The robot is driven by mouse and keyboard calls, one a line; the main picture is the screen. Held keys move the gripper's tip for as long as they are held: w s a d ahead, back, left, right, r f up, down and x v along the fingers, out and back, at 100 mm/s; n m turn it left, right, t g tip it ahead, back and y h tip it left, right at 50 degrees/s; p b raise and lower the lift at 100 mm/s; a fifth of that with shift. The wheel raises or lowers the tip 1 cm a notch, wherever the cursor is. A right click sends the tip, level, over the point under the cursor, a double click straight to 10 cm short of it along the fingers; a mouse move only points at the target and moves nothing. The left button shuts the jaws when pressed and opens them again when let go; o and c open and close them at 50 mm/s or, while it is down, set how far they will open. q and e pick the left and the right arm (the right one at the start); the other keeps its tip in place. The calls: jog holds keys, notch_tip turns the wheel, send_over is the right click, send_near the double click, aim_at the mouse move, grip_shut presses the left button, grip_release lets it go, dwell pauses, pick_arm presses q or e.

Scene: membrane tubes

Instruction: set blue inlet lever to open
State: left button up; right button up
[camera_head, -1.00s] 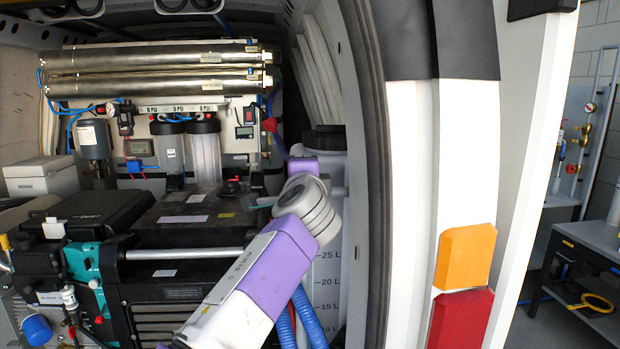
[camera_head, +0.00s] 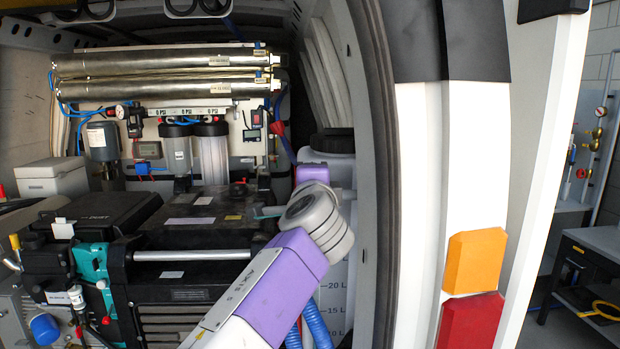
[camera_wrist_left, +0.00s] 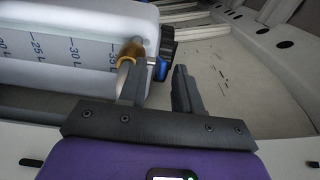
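In the left wrist view, a blue and dark part (camera_wrist_left: 166,52) sits at the end of the white graduated tank (camera_wrist_left: 60,38), beside a brass fitting (camera_wrist_left: 131,50). It may be the blue inlet lever; I cannot tell its setting. My left gripper (camera_wrist_left: 160,82) is open. Its left finger overlaps the brass fitting in the picture, and the blue part shows beyond the finger gap; contact cannot be told. In the head view, my purple and grey arm reaches up to the tank (camera_head: 342,175), with its fingers hidden. My right gripper is not in view.
The van door frame (camera_head: 375,180) stands close right of my arm. To the left are black machine housings (camera_head: 200,215), filter canisters (camera_head: 212,155) and metal membrane tubes (camera_head: 150,73). Blue hoses (camera_head: 315,322) hang below my arm. A workbench (camera_head: 595,245) stands outside at far right.

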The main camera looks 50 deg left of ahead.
pick_arm(q)
jog(key=v, duration=0.4)
jog(key=shift+s+d, duration=0.15)
jog(key=shift+d, duration=0.05)
jog(key=shift+o, duration=1.3)
jog(key=shift+a+r, duration=0.15)
jog(key=w+a+n+t+h+p, duration=0.1)
jog(key=a+n+p, duration=0.1)
jog(key=n+p, duration=0.2)
jog(key=w+a+n+t+h+p, duration=0.2)
jog(key=n+p, duration=0.2)
jog(key=n, duration=0.1)
jog(key=w+a+n+t+h+p, duration=0.1)
jog(key=a+n+t+h+p, duration=0.1)
jog(key=n+p, duration=0.2)
jog(key=shift+w+a+f+n+p, duration=0.2)
jog(key=shift+w+f+n+p, duration=0.1)
jog(key=shift+p, duration=0.1)
jog(key=shift+w+a+r, duration=0.2)
jog(key=shift+w+a, duration=0.15)
jog(key=shift+w, duration=0.25)
